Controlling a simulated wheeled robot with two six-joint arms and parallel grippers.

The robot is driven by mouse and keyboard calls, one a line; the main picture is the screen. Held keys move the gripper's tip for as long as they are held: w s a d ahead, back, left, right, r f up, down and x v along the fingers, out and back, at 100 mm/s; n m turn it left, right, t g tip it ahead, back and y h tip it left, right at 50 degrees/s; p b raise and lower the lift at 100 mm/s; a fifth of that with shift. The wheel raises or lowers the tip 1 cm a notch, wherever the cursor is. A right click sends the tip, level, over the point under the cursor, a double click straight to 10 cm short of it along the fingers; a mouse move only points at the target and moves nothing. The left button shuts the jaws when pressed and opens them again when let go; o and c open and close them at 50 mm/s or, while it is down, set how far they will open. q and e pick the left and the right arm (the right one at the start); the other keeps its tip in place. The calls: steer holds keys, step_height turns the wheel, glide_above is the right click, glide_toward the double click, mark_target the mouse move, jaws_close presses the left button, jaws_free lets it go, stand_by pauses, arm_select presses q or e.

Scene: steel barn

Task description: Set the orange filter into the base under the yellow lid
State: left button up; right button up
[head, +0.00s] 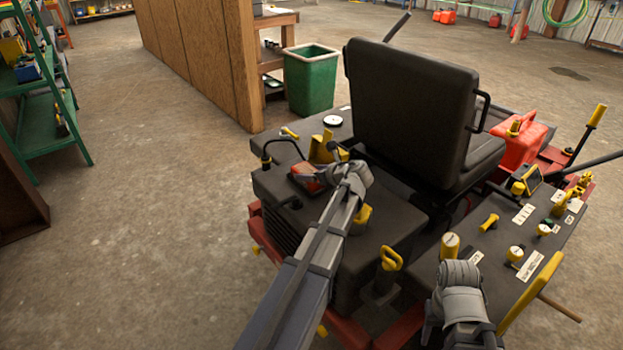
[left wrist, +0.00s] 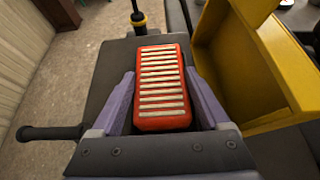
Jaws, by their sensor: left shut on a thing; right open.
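The orange filter (left wrist: 160,85), a block with pale pleats on its face, is between the two fingers of my left gripper (left wrist: 158,95). In the head view the filter (head: 305,178) shows at the left gripper (head: 318,174), over the dark engine cover. The yellow lid (head: 322,147) stands open just beyond the filter; in the left wrist view the yellow lid (left wrist: 235,25) is at the right, apart from the filter. I cannot make out the base's inside. My right gripper (head: 432,318) is low at the right, over the machine's side, with its fingertips poorly visible.
The black seat (head: 410,95) rises to the right of the lid. A black hooked handle (head: 280,150) stands left of the filter. A side console (head: 515,235) with yellow knobs is at the right.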

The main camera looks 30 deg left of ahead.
arm_select(q)
steer(key=shift+r, duration=0.1)
steer(key=shift+f, duration=0.25)
steer(key=o, duration=1.4)
steer(key=shift+r, duration=0.1)
steer(key=shift+r, duration=0.2)
steer(key=p+v, duration=0.6)
steer(key=v, duration=0.6)
